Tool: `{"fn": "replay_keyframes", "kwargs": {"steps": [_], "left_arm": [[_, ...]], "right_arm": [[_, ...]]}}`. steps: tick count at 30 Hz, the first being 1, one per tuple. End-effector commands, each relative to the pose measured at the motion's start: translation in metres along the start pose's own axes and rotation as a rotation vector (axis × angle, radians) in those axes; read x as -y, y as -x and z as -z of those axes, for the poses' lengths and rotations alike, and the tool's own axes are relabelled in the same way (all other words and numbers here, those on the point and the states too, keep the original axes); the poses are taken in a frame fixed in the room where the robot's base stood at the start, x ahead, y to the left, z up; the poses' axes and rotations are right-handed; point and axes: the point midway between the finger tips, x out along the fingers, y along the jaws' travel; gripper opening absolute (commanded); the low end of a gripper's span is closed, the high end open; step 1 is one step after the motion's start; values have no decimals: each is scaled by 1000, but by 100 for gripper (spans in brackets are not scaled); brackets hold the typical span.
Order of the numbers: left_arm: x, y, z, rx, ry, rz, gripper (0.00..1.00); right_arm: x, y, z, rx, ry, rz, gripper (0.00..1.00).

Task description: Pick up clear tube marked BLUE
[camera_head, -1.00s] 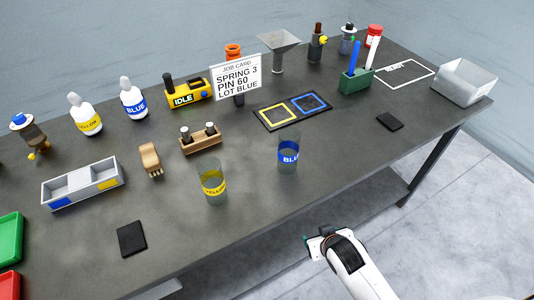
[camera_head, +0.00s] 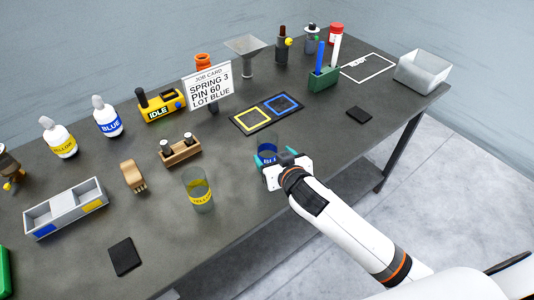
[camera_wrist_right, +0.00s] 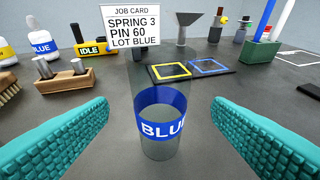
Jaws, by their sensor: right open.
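The clear tube marked BLUE (camera_wrist_right: 161,128) stands upright on the dark table, with a blue band and white letters. In the right wrist view it is between the two teal fingers of my right gripper (camera_wrist_right: 160,140), with a gap on each side. In the head view the right gripper (camera_head: 270,168) is at the tube (camera_head: 267,147) and hides its lower part. The right gripper is open. A similar clear tube marked YELLOW (camera_head: 198,190) stands to the left. My left gripper does not show.
A wooden block with pins (camera_head: 181,152) is at the left. A black pad (camera_head: 359,115) lies to the right, with bare table around it.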

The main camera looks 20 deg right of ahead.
Motion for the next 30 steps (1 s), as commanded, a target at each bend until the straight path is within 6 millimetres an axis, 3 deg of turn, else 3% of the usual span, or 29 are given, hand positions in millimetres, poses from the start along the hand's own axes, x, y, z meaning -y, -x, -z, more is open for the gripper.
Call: {"fn": "replay_keyframes", "kwargs": {"steps": [5, 15, 23, 25, 30], "left_arm": [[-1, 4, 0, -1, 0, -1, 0], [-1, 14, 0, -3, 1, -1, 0], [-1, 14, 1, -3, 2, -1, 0], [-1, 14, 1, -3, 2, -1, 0], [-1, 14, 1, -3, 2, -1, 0]], "right_arm": [[0, -12, -1, -1, 1, 1, 74], [0, -55, 0, -1, 1, 1, 74], [0, -59, 1, -1, 0, 0, 74], [0, -59, 1, -1, 0, 0, 67], [0, -59, 1, -2, 0, 0, 39]]}}
